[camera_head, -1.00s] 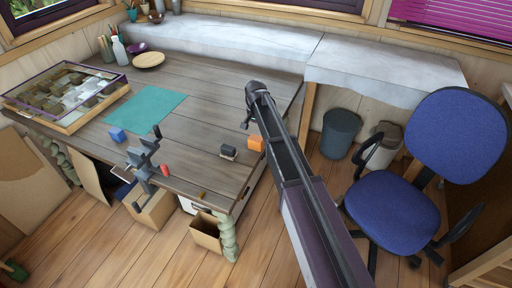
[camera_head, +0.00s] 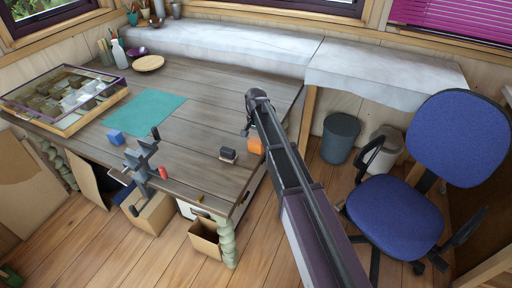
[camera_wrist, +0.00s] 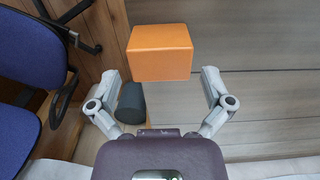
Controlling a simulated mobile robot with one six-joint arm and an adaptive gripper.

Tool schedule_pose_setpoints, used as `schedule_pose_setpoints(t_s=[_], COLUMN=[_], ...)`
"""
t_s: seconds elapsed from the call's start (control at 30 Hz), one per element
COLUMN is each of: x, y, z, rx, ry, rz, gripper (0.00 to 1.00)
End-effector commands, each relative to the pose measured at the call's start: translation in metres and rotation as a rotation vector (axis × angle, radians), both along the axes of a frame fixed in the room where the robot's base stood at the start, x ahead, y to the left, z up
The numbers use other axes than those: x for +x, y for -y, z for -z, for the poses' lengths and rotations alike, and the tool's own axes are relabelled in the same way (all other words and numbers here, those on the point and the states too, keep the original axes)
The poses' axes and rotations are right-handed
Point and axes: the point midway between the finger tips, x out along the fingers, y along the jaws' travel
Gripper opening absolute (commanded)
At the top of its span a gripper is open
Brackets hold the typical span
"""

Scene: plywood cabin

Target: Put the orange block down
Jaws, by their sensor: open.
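The orange block (camera_head: 255,145) is at the right edge of the wooden table (camera_head: 215,80), partly hidden behind my arm in the head view. In the wrist view the orange block (camera_wrist: 160,52) shows whole, just ahead of my gripper (camera_wrist: 160,76). The two fingers are spread wide, one on each side below the block in the picture, with clear gaps. They do not clasp it. Whether the block's underside fully touches the table is hard to tell.
A dark block (camera_head: 228,154) lies just left of the orange one. A blue block (camera_head: 115,137), a teal mat (camera_head: 145,110), a grey stand (camera_head: 140,163) and a red piece (camera_head: 163,172) are further left. A blue chair (camera_head: 395,210) and grey bin (camera_head: 340,136) stand right of the table.

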Motion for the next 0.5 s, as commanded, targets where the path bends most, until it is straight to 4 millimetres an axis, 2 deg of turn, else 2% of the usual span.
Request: schedule_pose_setpoints(t_s=[0.5], x=[0.003], y=[0.001], z=[0.041], rx=[0.0], ry=[0.0], rz=[0.0], gripper=[1.0])
